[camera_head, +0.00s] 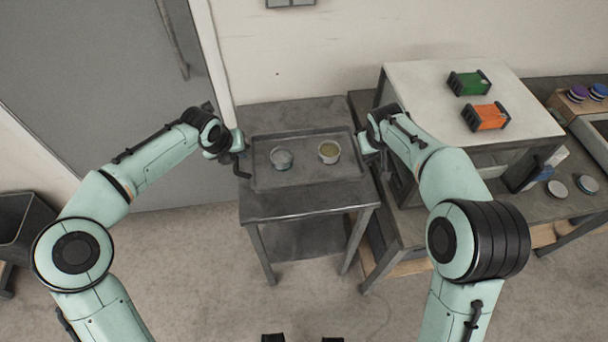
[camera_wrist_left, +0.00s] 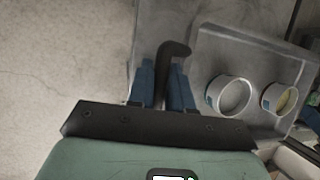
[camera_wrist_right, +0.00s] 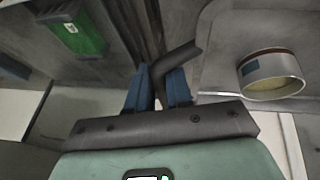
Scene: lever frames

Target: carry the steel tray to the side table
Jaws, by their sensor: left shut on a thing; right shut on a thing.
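The steel tray (camera_head: 305,176) is level over the top of a dark metal side table (camera_head: 300,203). I cannot tell whether it touches the tabletop. A whitish tin (camera_head: 281,158) and a tin with yellowish contents (camera_head: 329,152) stand upright on it. My left gripper (camera_head: 238,160) is shut on the tray's left handle, a dark bent bar (camera_wrist_left: 174,52) in the left wrist view. My right gripper (camera_head: 366,148) is shut on the right handle (camera_wrist_right: 180,58), seen in the right wrist view.
To the right stands a bench with a white raised top (camera_head: 430,85) bearing a green box (camera_head: 468,83) and an orange box (camera_head: 486,117). A grey door (camera_head: 100,90) is at the left, a dark bin (camera_head: 20,225) below it. The floor in front is clear.

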